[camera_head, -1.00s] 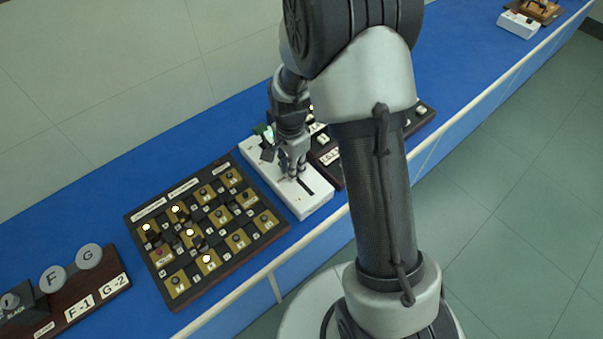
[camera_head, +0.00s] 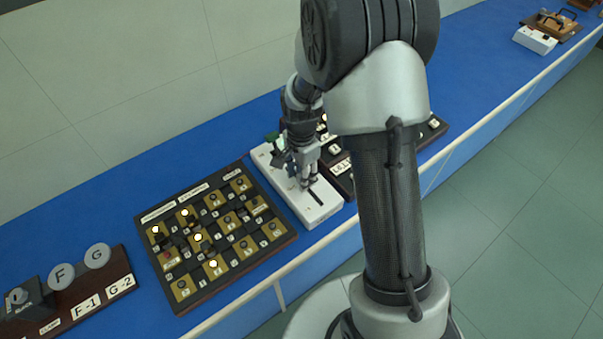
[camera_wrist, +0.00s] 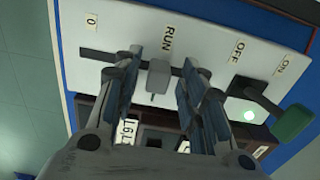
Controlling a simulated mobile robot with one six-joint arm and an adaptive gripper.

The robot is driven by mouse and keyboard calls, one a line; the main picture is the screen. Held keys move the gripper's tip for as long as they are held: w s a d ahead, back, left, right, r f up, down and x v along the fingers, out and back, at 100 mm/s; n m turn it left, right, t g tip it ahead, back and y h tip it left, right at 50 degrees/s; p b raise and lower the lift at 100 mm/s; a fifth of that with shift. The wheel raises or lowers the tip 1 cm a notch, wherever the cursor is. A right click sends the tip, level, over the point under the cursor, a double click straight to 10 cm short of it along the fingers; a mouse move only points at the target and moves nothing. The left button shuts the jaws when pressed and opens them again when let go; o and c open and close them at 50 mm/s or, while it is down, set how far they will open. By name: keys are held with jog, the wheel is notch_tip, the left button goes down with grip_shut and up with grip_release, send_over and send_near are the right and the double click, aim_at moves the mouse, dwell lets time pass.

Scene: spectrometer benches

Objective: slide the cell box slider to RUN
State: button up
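The white cell box (camera_head: 326,214) stands on the blue bench, with my gripper (camera_head: 303,182) down over its slot. In the wrist view the box face (camera_wrist: 206,40) carries the labels 0, RUN (camera_wrist: 168,38), OFF and ON. The grey slider knob (camera_wrist: 158,78) sits beside the RUN label, in line with the dark slot (camera_wrist: 98,55). My gripper (camera_wrist: 163,76) is open, with one finger on each side of the knob. Narrow gaps seem to show between knob and fingers; contact is unclear. In the head view my gripper hides the knob.
A dark board with brass squares and knobs (camera_head: 212,235) lies left of the box. A dark labelled panel (camera_head: 342,172) lies close on its right.

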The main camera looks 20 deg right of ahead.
notch_tip(320, 180, up, 12)
dwell(0.4)
dwell(0.4)
jog(key=s+a+r+n+t, duration=0.25)
jog(key=s+r+n, duration=0.65)
jog(key=s+r, duration=0.45)
jog(key=s+n+t, duration=0.2)
jog(key=s+n, duration=0.3)
jog(key=s, duration=0.4)
jog(key=shift+s+d, duration=0.15)
jog(key=shift+s, duration=0.05)
jog(key=shift+r, duration=0.1)
dwell(1.5)
